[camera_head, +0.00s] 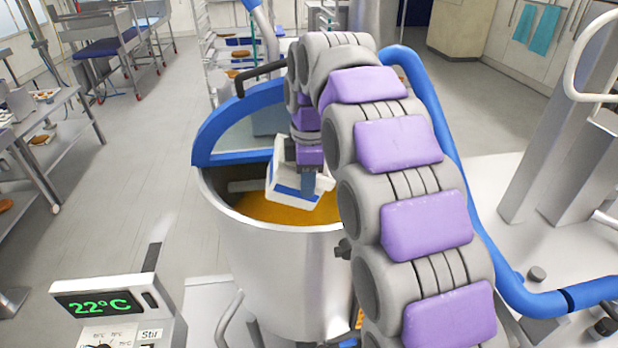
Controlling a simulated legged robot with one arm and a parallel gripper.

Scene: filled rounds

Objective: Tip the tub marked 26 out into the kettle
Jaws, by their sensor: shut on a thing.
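The kettle (275,262) is a large steel pot in the middle, with an orange-brown mass inside (256,208). A white tub (284,162) with a blue band is tilted over the kettle's mouth, within its rim. My gripper (309,185) is shut on the tub, seen from behind. No number on the tub can be read from here. My arm, grey with purple pads, comes in from the lower right and hides the kettle's right side. The tub's opening and whatever is in it cannot be made out.
A blue curved guard (212,128) stands at the kettle's back left, and a blue rail (447,150) runs down its right. A control box (115,305) reading 22°C is at the lower left. Metal tables (52,105) line the left; the floor between is clear.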

